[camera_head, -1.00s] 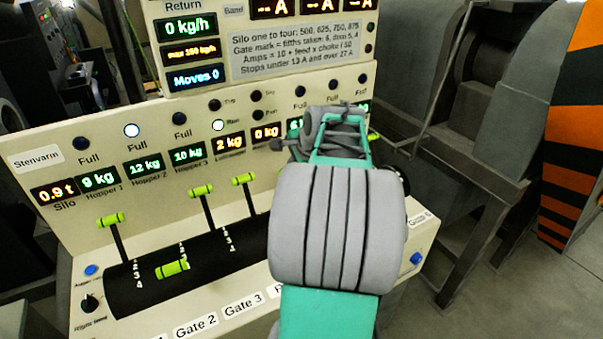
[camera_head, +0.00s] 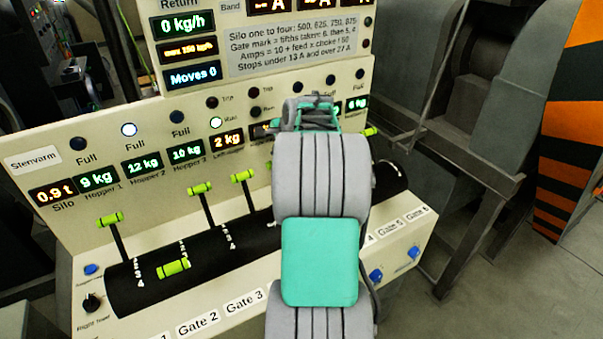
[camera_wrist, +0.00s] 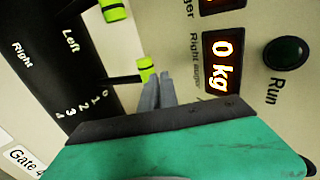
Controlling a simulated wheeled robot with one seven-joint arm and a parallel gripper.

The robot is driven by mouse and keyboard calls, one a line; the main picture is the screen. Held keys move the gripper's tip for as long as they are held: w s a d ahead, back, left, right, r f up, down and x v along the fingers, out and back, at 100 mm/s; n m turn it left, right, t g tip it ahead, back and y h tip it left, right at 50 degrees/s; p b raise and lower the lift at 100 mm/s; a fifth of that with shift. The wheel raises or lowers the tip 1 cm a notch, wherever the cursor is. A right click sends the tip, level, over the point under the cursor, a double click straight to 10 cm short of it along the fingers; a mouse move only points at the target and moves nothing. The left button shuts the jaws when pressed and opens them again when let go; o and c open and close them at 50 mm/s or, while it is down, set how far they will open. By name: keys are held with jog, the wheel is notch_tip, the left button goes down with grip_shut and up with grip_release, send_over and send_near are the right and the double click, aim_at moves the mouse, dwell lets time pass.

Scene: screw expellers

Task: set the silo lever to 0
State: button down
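The control panel (camera_head: 100,185) carries several levers with yellow-green grips over a black drum (camera_head: 215,250). The leftmost lever (camera_head: 110,219) stands raised, below and right of the Silo display (camera_head: 53,195), which reads 0.9 t. A second grip (camera_head: 173,268) lies low on the drum beside it. No label I can read names the silo lever. My gripper (camera_wrist: 159,76) shows in the wrist view with its two grey fingers close together and nothing visible between them. Its tips are close to a lever grip (camera_wrist: 146,68); contact cannot be told. In the head view my arm hides the fingers.
Two more raised levers (camera_head: 201,188) (camera_head: 243,176) stand between the left levers and my arm. Another grip (camera_head: 370,132) shows right of my arm. The wrist view shows a 0 kg display (camera_wrist: 226,60) and a Run lamp (camera_wrist: 286,53). Grey machinery (camera_head: 470,140) stands at the right.

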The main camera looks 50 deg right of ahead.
jog(key=shift+w+a+f, duration=0.1)
jog(key=shift+a+f, duration=0.1)
